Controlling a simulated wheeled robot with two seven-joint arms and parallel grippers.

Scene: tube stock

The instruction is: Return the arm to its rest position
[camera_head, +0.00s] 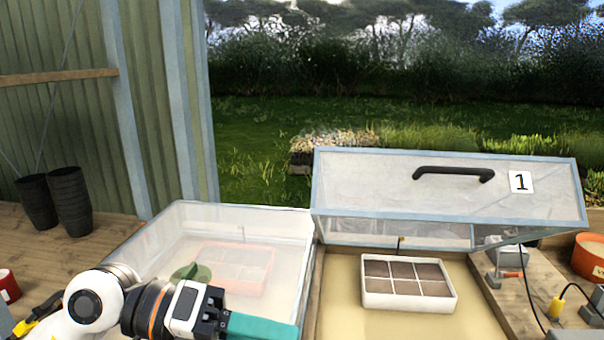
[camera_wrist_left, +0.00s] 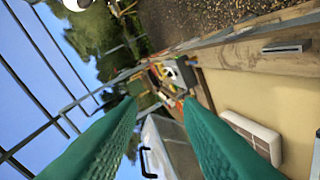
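My left arm comes in at the lower left of the head view. My left gripper (camera_head: 262,326) shows teal fingers low in front of the left, clear-covered bay, and points right. In the left wrist view the two teal fingers of this gripper (camera_wrist_left: 159,106) stand apart with nothing between them, so it is open and empty. My right gripper is not in view.
A white tray (camera_head: 409,304) with dark-filled cells sits in the right bay, under a raised clear lid (camera_head: 375,185) marked 1 with a black handle (camera_head: 453,172). The left bay's clear cover (camera_head: 262,222) is down over a pinkish tray. Black pots (camera_head: 70,200) stand at left.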

